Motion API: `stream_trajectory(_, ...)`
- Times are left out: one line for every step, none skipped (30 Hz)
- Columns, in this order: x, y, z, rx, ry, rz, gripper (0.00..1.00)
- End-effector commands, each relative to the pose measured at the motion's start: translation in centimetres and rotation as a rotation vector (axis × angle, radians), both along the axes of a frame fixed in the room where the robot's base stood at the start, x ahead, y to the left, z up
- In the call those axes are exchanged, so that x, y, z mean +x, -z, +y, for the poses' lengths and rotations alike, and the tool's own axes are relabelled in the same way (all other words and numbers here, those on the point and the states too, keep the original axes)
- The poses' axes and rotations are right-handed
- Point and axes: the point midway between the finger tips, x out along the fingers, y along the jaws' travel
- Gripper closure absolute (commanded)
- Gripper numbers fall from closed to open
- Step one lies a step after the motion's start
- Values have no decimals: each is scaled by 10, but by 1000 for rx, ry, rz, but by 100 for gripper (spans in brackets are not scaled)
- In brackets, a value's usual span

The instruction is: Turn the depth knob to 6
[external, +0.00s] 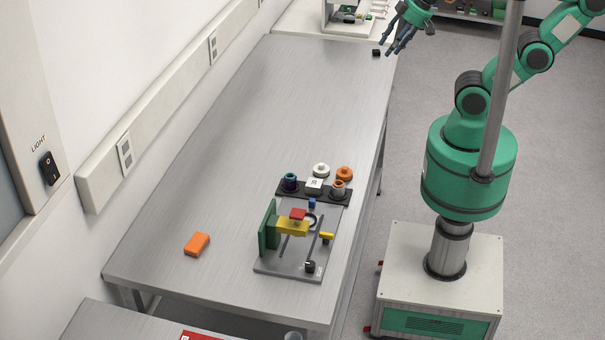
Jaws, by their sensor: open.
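My gripper (394,44) is at the top of the external view, over the far right end of the grey table (270,110). It is open and looks empty, with its fingers pointing down and left. The interferometer-like rig (290,262) stands far from it, at the near end of the table. A small black knob (310,267) sits at the rig's front right corner. I cannot tell whether this is the depth knob, and no scale or number is readable. A small black block (376,53) lies on the table close to the gripper's fingers.
The rig carries a green plate (268,228), a yellow block (292,228) and a red block (298,214). A black holder (325,196) with round parts stands behind it. An orange block (197,244) lies to the left. A white device (340,28) stands at the far end. The table's middle is clear.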

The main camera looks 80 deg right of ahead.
Motion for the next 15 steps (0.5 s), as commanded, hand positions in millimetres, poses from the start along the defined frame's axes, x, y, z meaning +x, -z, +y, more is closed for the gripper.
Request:
stream_trajectory(3,-1,2,-3,-12,3,58)
stream_trajectory(5,-2,3,-6,-21,5,58)
stream_trajectory(8,-3,6,-9,-36,9,58)
stream_trajectory(11,-4,8,-13,-50,13,58)
stream_trajectory(15,-6,10,-19,-66,16,58)
stream_trajectory(20,-8,14,-25,-91,21,58)
stream_trajectory(24,-9,18,-31,-112,27,58)
stream_trajectory(29,-11,22,-37,-134,31,58)
stream_trajectory(36,-13,28,-47,-169,39,58)
stream_trajectory(42,-15,32,-54,-195,44,58)
stream_trajectory(48,-17,38,-62,-223,50,58)
stream_trajectory(56,-19,45,-73,-262,57,58)
stream_trajectory(62,-21,51,-81,-293,63,58)
stream_trajectory(68,-22,57,-90,-323,69,58)
stream_trajectory(76,-24,66,-101,-365,76,58)
